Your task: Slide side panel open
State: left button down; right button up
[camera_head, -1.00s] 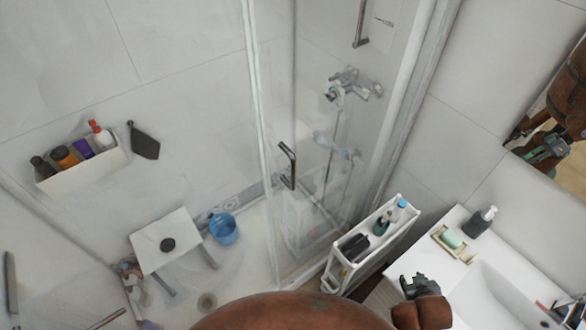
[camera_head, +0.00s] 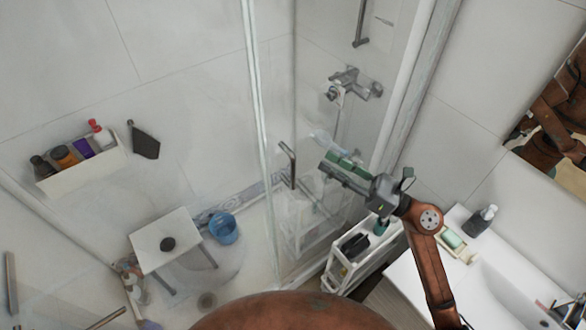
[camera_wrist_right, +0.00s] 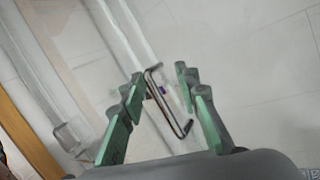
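The glass shower panel (camera_head: 268,120) stands upright in the middle of the head view. A dark metal bar handle (camera_head: 288,165) is fixed to it. My right gripper (camera_head: 327,162) is just right of the handle, fingers pointing left towards it. In the right wrist view my gripper (camera_wrist_right: 160,82) has its green fingers spread, and the handle (camera_wrist_right: 168,100) shows in the gap between them. The fingers are not closed on it; I cannot tell how deep the handle sits between them. My left gripper is not in view.
A white cart (camera_head: 340,276) with bottles stands below my right arm. The washbasin counter (camera_head: 420,290) is at right, with a soap dispenser (camera_head: 480,221). Behind the glass are a white stool (camera_head: 150,240), a blue bucket (camera_head: 223,229) and a wall shelf (camera_head: 85,173).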

aim_at(293, 170)
jog(key=a+f+n+g+p, duration=0.1)
jog(key=a, duration=0.2)
jog(key=w+a+f+n+g+p, duration=0.1)
jog(key=a+f+n, duration=0.1)
jog(key=a, duration=0.1)
jog(key=a+f+n+g+h+p, duration=0.1)
jog(key=a, duration=0.3)
jog(key=shift+w+f+n+g, duration=0.15)
jog(key=shift+w+n+g, duration=0.15)
jog(key=shift+w+g, duration=0.1)
jog(key=shift+c, duration=0.6)
grip_shut()
